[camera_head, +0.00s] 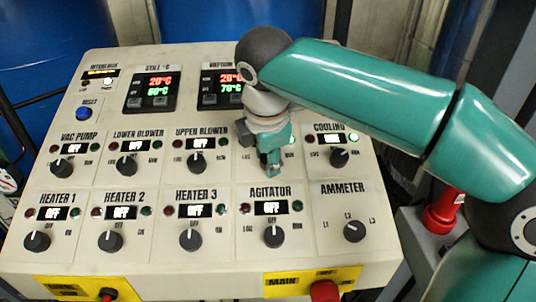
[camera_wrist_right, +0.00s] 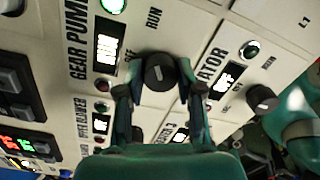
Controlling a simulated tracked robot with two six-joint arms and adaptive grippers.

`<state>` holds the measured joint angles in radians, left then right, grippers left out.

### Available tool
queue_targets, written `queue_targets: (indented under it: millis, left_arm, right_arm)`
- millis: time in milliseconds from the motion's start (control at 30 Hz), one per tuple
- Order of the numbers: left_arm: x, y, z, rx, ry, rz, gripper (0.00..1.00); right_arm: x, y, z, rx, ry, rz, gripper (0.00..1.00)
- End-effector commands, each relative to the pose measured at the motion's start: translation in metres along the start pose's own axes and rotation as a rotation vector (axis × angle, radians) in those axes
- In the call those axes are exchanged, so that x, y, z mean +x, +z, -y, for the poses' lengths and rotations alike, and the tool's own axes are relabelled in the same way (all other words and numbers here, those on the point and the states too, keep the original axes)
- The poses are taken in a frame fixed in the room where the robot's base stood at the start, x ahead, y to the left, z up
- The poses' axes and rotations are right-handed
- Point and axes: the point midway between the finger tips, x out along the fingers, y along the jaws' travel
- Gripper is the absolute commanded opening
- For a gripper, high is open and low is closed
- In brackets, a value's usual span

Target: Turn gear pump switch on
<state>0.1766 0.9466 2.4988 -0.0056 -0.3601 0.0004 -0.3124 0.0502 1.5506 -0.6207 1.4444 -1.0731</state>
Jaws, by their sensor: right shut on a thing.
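The gear pump switch is a round black knob (camera_wrist_right: 160,72) on the sloped panel, beside the GEAR PUMP label in the right wrist view. My right gripper (camera_head: 272,168) reaches down to it, and its two fingers (camera_wrist_right: 156,90) are shut on the knob's sides. The gear pump display (camera_wrist_right: 107,47) is brightly lit and its text is hard to read. A green lamp (camera_wrist_right: 112,5) beside it glows, while the red lamp (camera_wrist_right: 102,85) looks dark. In the head view my arm hides the knob and label. My left gripper is not in view.
The agitator knob (camera_head: 274,236) lies just below, the upper blower knob (camera_head: 197,160) to the left and the cooling knob (camera_head: 339,158) to the right. Blue drums (camera_head: 240,18) stand behind.

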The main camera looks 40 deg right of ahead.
Motion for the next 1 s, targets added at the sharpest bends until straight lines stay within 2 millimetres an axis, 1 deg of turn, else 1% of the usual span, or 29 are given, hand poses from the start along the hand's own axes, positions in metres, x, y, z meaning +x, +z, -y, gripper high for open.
queue_targets:
  millis: [200,633,667,700,800,1000]
  left_arm:
    - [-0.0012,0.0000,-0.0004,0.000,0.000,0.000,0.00]
    - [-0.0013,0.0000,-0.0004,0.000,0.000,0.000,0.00]
    - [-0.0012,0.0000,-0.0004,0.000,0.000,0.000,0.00]
    - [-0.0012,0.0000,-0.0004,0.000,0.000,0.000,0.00]
    - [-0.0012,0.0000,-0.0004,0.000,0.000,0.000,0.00]
    - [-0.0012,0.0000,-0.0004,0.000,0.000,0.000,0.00]
  right_arm:
    - [-0.0008,0.0010,-0.0009,0.052,0.003,-0.001,0.01]
    - [-0.0008,0.0011,-0.0009,0.062,0.003,-0.001,0.01]
    - [-0.0008,0.0010,-0.0009,0.062,0.003,-0.001,0.41]
    - [-0.0008,0.0011,-0.0009,0.062,0.003,-0.001,0.48]
    - [-0.0007,0.0009,-0.0007,0.061,0.002,-0.001,0.61]
    - [-0.0003,0.0006,-0.0003,0.059,0.000,-0.001,0.61]
